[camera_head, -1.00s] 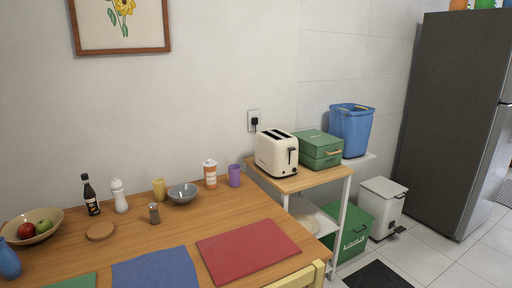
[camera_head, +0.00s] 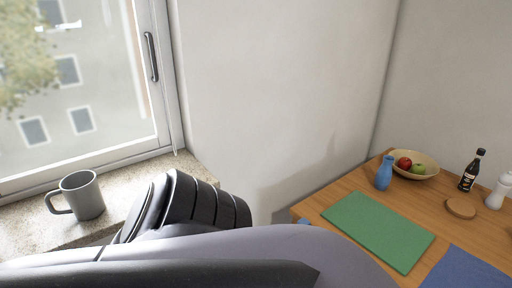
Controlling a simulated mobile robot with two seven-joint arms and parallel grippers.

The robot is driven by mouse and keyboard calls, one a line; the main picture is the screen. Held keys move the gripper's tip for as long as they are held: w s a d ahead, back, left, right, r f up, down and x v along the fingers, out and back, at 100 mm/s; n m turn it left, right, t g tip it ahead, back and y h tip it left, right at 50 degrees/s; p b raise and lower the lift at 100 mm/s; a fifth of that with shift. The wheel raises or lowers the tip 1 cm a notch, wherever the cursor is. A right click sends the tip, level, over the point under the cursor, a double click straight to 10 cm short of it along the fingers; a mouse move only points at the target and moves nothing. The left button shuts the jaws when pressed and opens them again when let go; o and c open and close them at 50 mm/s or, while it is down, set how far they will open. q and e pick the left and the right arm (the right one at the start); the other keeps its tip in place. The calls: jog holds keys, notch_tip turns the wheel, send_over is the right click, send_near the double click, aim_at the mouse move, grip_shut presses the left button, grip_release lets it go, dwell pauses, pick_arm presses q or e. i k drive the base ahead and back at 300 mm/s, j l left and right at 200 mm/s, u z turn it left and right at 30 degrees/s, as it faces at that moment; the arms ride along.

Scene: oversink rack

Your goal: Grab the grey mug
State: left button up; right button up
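The grey mug (camera_head: 86,197) stands upright on the speckled stone window sill (camera_head: 30,228) at the left, its handle pointing left. The inside of the mug shows a little from above. A dark ribbed part of my own arm shows just right of the mug, with a gap of sill between them in the picture. A grey and black arm link of mine crosses the bottom of the view. No gripper fingers can be made out in this view.
The window (camera_head: 80,90) with its black handle rises behind the mug. To the right is a wooden table (camera_head: 335,187) with a green placemat (camera_head: 377,230), a blue vase (camera_head: 384,173), a fruit bowl (camera_head: 427,175), a dark bottle (camera_head: 471,171) and a wooden coaster (camera_head: 461,207).

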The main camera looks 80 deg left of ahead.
aim_at(82, 191)
jog(key=u, duration=3.7)
jog(key=i+l+u, duration=0.1)
jog(key=l, duration=0.35)
jog(key=l+u, duration=0.1)
jog(key=l, duration=0.35)
jog(key=i, duration=0.05)
